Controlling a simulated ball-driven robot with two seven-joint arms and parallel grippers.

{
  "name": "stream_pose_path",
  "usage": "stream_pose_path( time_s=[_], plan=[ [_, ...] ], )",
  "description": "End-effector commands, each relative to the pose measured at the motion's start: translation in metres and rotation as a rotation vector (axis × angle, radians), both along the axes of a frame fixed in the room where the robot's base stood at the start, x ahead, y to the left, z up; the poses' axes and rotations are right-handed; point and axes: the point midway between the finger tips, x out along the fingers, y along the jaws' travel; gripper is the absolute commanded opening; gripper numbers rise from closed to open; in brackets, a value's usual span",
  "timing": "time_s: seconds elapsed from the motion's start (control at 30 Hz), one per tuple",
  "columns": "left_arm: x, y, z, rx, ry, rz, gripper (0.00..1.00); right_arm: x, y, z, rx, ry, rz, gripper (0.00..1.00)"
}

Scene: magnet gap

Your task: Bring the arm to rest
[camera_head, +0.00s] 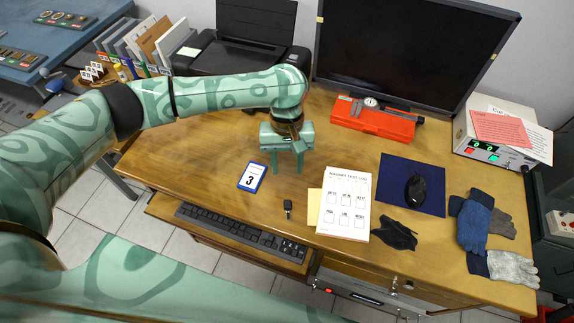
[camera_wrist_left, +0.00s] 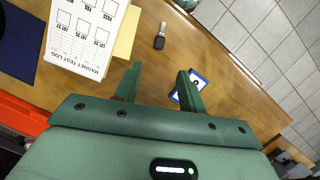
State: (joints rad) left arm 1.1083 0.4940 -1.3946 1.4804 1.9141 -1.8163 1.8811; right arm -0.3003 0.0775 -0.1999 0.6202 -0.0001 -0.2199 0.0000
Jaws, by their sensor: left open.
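My left arm reaches in from the left over the wooden desk, with its wrist bent down. My left gripper (camera_head: 288,169) is open and empty above the desk, its fingers pointing down. In the left wrist view the two fingers (camera_wrist_left: 160,70) stand apart with only bare wood between them. My right gripper does not show.
A black key fob (camera_head: 288,208) and a magnet test log sheet (camera_head: 345,203) lie in front. A red case (camera_head: 373,120) sits below the monitor (camera_head: 405,50). A printer (camera_head: 243,42) stands behind my arm. A mouse (camera_head: 415,190) and gloves (camera_head: 474,222) lie right. Bare desk (camera_head: 195,160) shows left.

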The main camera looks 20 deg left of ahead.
Motion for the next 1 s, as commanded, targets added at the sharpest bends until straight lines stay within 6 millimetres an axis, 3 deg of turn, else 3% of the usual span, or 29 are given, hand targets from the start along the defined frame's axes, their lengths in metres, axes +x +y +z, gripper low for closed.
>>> stream_pose_path(
  time_s=[0.4, 0.47, 0.57, 0.7, 0.77, 0.87, 1.0],
  plan=[
    [-0.004, -0.005, -0.004, -0.014, -0.005, -0.026, 0.41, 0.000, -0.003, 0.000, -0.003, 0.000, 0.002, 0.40],
    [-0.013, -0.016, -0.011, -0.045, -0.023, -0.089, 0.41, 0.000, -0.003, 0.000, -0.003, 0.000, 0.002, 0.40],
    [-0.037, -0.049, -0.026, -0.148, -0.101, -0.277, 0.41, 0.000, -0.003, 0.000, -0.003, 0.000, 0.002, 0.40],
    [-0.070, -0.097, -0.032, -0.319, -0.354, -0.569, 0.41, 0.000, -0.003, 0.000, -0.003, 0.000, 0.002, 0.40],
    [-0.076, -0.104, -0.028, -0.341, -0.489, -0.655, 0.41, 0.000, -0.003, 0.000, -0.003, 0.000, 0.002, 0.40],
    [-0.081, -0.087, -0.021, -0.277, -0.691, -0.743, 0.41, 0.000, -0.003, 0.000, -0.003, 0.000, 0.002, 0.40],
    [-0.090, -0.021, -0.017, -0.035, -0.820, -0.814, 0.41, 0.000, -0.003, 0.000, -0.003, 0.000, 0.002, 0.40]
  ],
)
